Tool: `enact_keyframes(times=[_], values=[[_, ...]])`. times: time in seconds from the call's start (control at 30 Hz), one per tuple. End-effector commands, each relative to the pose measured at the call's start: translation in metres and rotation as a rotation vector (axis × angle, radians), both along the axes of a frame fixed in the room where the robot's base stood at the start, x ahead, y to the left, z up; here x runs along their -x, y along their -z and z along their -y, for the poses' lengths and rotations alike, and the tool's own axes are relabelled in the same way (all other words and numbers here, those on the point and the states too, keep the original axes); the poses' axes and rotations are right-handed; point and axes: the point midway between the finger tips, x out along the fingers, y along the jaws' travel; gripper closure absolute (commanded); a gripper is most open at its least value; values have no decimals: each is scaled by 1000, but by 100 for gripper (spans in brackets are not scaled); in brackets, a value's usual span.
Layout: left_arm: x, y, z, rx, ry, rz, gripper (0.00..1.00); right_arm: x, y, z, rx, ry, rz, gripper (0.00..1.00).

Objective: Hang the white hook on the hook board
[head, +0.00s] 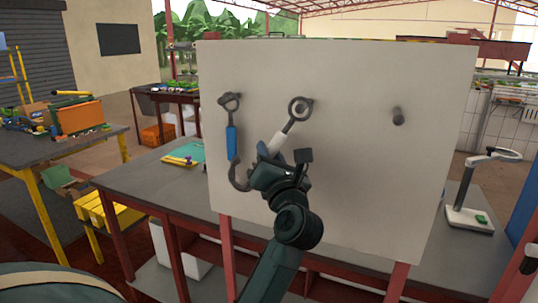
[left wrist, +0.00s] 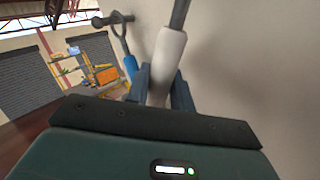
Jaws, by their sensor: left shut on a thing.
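The hook board (head: 350,190) is a large pale upright panel with pegs. The white hook (head: 278,141) has a dark metal ring at its upper end and a white sleeve, and it leans up to the right. Its ring is at the middle peg (head: 309,104); I cannot tell whether the peg is through it. My left gripper (head: 266,160) is shut on the white sleeve, which also shows between the fingers in the left wrist view (left wrist: 167,55). The hook's lower end is hidden behind the gripper. The right gripper's fingers are not in view.
A blue-sleeved hook (head: 232,142) hangs at the left peg, close beside my left gripper. The right peg (head: 398,117) is bare. The board stands at a grey workbench (head: 150,185). A white stand (head: 470,215) is on the right, and a cluttered table (head: 60,140) on the left.

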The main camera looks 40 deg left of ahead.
Motion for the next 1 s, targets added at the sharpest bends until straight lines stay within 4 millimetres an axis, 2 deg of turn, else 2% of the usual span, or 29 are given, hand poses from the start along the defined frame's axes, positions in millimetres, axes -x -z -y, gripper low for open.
enact_keyframes(times=[0.47,1.0], values=[[-1,-1,0,0,0,2,100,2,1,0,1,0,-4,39],[-12,-1,-3,-1,-1,1,100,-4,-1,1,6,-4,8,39]])
